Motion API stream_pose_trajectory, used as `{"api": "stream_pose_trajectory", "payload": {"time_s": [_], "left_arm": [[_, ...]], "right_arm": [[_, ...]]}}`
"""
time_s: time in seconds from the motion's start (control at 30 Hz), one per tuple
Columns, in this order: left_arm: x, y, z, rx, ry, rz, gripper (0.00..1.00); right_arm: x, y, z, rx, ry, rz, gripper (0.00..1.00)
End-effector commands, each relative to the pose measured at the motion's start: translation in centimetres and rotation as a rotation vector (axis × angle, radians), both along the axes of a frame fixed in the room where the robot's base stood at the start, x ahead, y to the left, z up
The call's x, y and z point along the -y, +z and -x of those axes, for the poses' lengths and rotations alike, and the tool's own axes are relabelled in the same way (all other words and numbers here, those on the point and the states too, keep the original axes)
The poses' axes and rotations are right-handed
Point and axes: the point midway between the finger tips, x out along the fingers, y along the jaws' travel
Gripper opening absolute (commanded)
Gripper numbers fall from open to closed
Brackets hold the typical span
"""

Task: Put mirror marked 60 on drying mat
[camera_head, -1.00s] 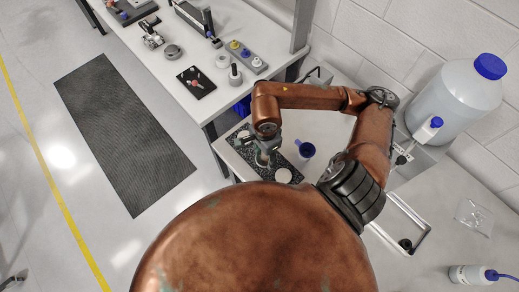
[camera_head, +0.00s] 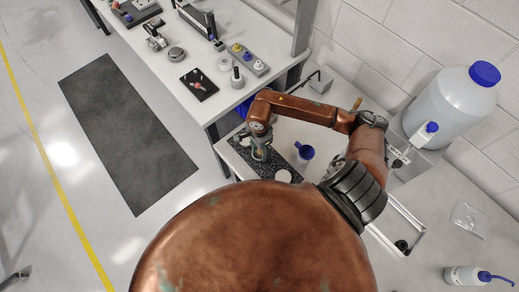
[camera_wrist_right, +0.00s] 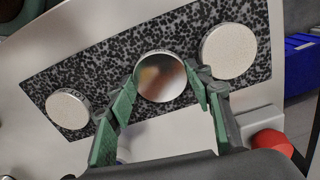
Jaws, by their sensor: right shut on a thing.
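My right gripper (camera_head: 259,152) is over the speckled black-and-grey mat (camera_head: 289,164) on the side bench. In the right wrist view, its green fingers (camera_wrist_right: 160,92) are shut on a round, shiny mirror (camera_wrist_right: 160,77) with a metal rim. The mirror is over the speckled mat (camera_wrist_right: 105,72); I cannot tell whether it touches it. A pale disc (camera_wrist_right: 68,109) lies on the mat to the left and another pale disc (camera_wrist_right: 229,50) to the right. No number is readable on any disc. My left gripper is not in view.
A blue-topped cup (camera_head: 304,153) stands right of the mat. A large water jug (camera_head: 452,100) and a wash bottle (camera_head: 466,275) are farther right. The left bench holds a black plate (camera_head: 199,84) and small optical parts. A dark floor mat (camera_head: 128,133) lies left.

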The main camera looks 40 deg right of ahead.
Motion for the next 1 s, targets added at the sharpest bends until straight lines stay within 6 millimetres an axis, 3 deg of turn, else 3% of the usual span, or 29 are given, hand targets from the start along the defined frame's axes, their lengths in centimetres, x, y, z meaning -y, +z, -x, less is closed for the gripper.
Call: {"api": "stream_pose_trajectory", "payload": {"time_s": [0.27, 0.3, 0.37, 0.77, 1.0], "left_arm": [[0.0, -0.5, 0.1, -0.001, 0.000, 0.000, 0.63], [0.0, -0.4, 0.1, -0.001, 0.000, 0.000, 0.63], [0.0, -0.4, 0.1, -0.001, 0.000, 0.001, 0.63], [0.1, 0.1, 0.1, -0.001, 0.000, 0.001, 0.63], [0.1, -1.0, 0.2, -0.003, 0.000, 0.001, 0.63]], "right_arm": [[0.0, -0.4, -0.1, 0.002, 0.001, 0.001, 0.19], [0.0, -0.3, 0.0, 0.001, 0.001, 0.001, 0.49], [0.0, -0.2, 0.0, 0.001, 0.001, 0.001, 0.53], [0.0, 0.3, 0.0, 0.001, 0.000, 0.000, 0.54], [0.1, 4.5, -0.2, 0.006, 0.002, 0.003, 0.54]]}}
